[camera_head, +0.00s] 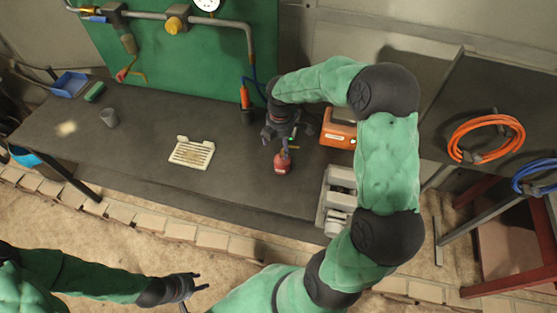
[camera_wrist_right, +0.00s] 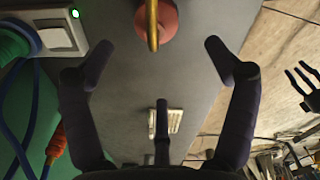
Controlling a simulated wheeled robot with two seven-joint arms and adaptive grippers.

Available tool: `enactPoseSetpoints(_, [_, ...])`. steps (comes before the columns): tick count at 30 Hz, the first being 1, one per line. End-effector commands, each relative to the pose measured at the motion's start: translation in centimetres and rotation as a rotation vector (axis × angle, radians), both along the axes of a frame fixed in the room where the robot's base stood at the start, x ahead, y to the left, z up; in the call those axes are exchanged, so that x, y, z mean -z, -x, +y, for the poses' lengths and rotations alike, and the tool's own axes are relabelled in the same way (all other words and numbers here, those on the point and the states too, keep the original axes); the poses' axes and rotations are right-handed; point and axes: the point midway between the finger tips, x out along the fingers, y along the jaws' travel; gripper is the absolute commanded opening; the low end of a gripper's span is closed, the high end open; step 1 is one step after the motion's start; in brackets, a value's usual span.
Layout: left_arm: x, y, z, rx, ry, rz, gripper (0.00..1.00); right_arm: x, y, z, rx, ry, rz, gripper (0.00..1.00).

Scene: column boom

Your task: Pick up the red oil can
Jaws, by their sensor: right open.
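The red oil can (camera_head: 283,166) stands on the dark workbench (camera_head: 240,185), just in front of my right gripper (camera_head: 281,133) in the head view. In the right wrist view the oil can (camera_wrist_right: 172,22) is at the top edge, partly cut off, with its brass spout (camera_wrist_right: 152,25) in front of its body. My right gripper (camera_wrist_right: 158,62) is open and empty, its fingers spread below the can in that picture and apart from it. My left gripper (camera_head: 196,286) is low in the head view, away from the bench, with its fingers apart and nothing between them.
The bench between plate and can is clear.

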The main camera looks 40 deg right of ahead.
Motion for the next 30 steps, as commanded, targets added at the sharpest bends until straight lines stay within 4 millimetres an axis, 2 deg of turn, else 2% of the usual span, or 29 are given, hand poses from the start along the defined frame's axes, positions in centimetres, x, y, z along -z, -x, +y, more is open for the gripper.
enactPoseSetpoints(3, [0.3,0.1,0.0,0.001,0.000,0.002,0.40,1.9,0.0,-0.1,0.001,0.000,0.002,0.87])
enactPoseSetpoints(14, [0.6,0.0,0.0,0.000,0.000,0.001,0.40,4.2,0.0,-0.3,0.002,0.000,0.001,0.87])
enactPoseSetpoints(23, [1.1,0.0,0.0,0.000,0.000,0.001,0.40,8.1,-0.1,-1.0,0.001,-0.001,0.002,0.87])
enactPoseSetpoints(30, [1.1,0.0,0.0,0.000,0.000,0.001,0.40,8.5,-0.1,-1.1,0.002,0.001,-0.002,0.87])
